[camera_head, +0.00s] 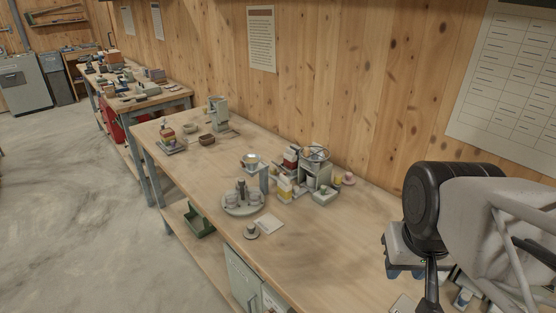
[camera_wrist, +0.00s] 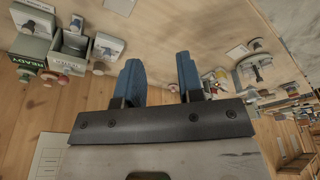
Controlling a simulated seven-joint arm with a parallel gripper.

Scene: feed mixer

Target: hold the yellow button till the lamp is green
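My gripper (camera_wrist: 158,80) shows in the wrist view with its two blue fingers apart and nothing between them. In the head view my gripper (camera_head: 405,271) is at the lower right, above the bench and well right of the small machines. A small yellowish knob (camera_head: 337,181), possibly the yellow button, stands beside a pink knob (camera_head: 349,178) at the right of the machine group. In the wrist view a box with a green READY sign (camera_wrist: 27,61) is at the upper left, with a reddish knob (camera_wrist: 48,77) near it. I cannot pick out the lamp or its colour.
The wooden bench (camera_head: 345,245) is mostly clear between my gripper and the machines. The wooden wall (camera_head: 350,90) rises behind.

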